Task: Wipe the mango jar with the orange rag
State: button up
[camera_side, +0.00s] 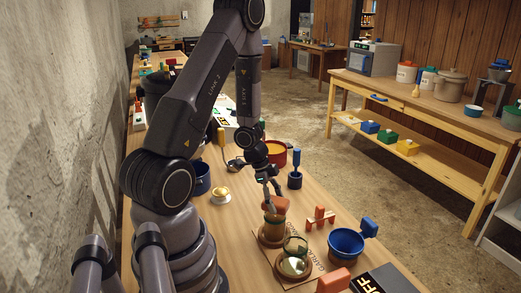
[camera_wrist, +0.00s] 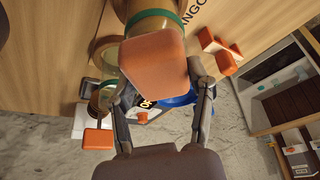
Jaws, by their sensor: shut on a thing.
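My gripper (camera_side: 271,189) is shut on the orange rag (camera_wrist: 153,62), a thick folded pad between the two fingers in the wrist view. The rag (camera_side: 274,203) is at the top of the mango jar (camera_side: 272,231) in the side view. The jar stands upright on a round wooden base. In the wrist view the jar (camera_wrist: 160,20) shows a green band, beside printed letters reading "ANGO"; the rag hides part of it. I cannot tell whether rag and jar touch. A second jar (camera_side: 294,262) with a green band stands nearer the side camera by the "GARLIC" lettering.
An orange rack (camera_side: 320,217) and a blue funnel-like vessel (camera_side: 346,243) stand right of the jars. An orange block (camera_side: 333,280) and a dark panel marked "OFF" (camera_side: 385,282) are at the front. A red pot (camera_side: 276,152) and blue holder (camera_side: 295,178) stand behind.

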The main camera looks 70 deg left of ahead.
aim_at(272, 196)
jog(key=shift+d, duration=0.55)
jog(key=shift+d+r, duration=0.15)
jog(key=shift+d, duration=0.2)
jog(key=shift+a, duration=1.95)
jog(key=d, duration=0.4)
jog(key=shift+a, duration=0.55)
jog(key=shift+a+f, duration=0.2)
jog(key=shift+a, duration=0.15)
jog(key=shift+a+r, duration=0.15)
jog(key=shift+a, duration=0.95)
jog(key=shift+d+r, duration=0.1)
jog(key=shift+r, duration=3.85)
